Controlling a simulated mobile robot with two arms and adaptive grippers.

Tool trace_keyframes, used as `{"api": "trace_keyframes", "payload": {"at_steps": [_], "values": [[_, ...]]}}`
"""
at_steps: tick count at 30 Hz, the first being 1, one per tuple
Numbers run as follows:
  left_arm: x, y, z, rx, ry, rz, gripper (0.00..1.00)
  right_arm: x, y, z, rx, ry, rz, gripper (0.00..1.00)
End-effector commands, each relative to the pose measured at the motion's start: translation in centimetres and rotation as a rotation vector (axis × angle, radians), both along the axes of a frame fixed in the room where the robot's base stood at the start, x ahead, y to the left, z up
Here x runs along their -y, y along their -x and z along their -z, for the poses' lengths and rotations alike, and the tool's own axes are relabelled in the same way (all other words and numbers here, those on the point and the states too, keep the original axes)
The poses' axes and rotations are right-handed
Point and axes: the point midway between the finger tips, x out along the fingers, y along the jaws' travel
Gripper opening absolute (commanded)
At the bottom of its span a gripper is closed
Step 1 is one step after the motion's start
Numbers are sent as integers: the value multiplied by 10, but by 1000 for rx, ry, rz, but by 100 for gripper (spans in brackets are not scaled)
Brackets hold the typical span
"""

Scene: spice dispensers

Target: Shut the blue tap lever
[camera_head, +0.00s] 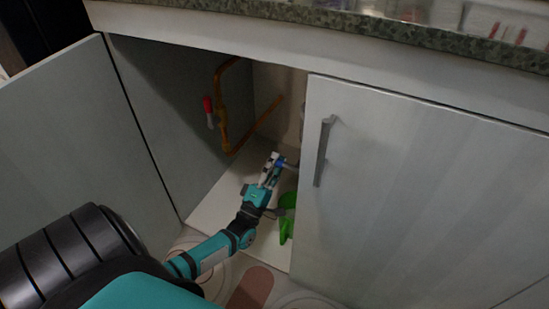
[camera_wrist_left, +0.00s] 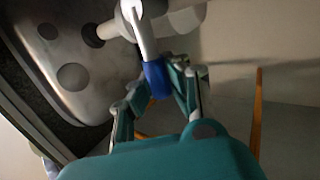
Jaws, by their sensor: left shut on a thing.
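The blue tap lever (camera_wrist_left: 157,78) is a blue sleeve on a grey metal handle in the left wrist view. It sits between the fingers of my left gripper (camera_wrist_left: 160,95), which is shut on it. In the head view my left gripper (camera_head: 273,163) reaches into the open cabinet under the counter. Only a small bit of the blue lever (camera_head: 281,163) shows there beside the fingertips. The cabinet door and the gripper hide most of the tap in the head view. My right gripper is not in view.
A copper pipe (camera_head: 226,135) with a red lever (camera_head: 208,107) is on the cabinet's left side. A green object (camera_head: 286,212) lies on the cabinet floor beside my arm. The right door (camera_head: 400,190) is closed; the left door (camera_head: 75,130) stands open.

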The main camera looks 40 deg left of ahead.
Motion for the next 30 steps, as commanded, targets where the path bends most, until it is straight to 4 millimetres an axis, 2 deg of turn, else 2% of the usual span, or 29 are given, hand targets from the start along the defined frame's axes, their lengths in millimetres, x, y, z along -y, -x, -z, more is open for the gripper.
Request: {"api": "trace_keyframes", "payload": {"at_steps": [1,8,9,16,25,30], "values": [[1,3,7,-11,12,3,0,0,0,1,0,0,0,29],[2,2,8,-13,13,4,0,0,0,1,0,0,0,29],[2,2,8,-14,13,4,12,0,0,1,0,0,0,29],[1,1,6,-11,8,2,41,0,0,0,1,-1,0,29],[1,2,5,-7,5,1,41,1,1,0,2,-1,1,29],[3,20,17,-10,5,1,41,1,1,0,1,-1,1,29]]}}
